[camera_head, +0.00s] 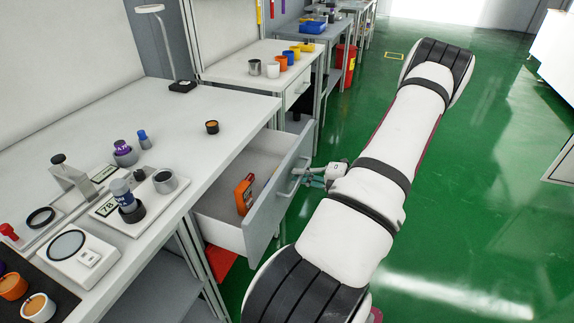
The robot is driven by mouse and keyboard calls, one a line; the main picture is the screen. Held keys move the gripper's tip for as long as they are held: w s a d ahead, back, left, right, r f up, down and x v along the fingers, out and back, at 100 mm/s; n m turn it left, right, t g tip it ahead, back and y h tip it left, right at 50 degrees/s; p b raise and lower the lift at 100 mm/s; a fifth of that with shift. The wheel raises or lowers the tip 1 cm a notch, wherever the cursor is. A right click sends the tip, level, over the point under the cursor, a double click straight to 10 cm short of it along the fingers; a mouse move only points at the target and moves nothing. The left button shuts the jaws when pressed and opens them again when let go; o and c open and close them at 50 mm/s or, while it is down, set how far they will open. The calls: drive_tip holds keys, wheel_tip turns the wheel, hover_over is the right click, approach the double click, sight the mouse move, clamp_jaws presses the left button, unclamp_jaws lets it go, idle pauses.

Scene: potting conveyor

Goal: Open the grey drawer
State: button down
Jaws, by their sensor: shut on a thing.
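The grey drawer (264,225) is pulled out from under the near white workbench, and its inside shows. The handle (291,184) is on the drawer's front face, on the right side. My gripper (306,176) is at the handle, shut on it. The fingertips are small in view and partly hidden by the handle and my wrist. My arm comes from the right over the green floor.
The workbench top (215,100) holds a scale (80,255), a small dark pot (212,127), a metal cup (165,181) and bottles. A second bench with colourful cups (281,63) stands behind, with its own drawer (298,88) shut. The green floor (480,180) at right is open.

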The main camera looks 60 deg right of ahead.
drive_tip(key=f+p+v, duration=0.3)
drive_tip(key=p+v, duration=0.1)
drive_tip(key=v, duration=1)
drive_tip(key=shift+s, duration=0.35)
drive_tip(key=shift+d, duration=0.1)
drive_tip(key=c, duration=1.7)
unclamp_jaws()
drive_tip(key=shift+s, duration=0.1)
drive_tip(key=v, duration=1.1)
drive_tip(key=shift+s, duration=0.4)
drive_tip(key=shift+d+r, duration=0.1)
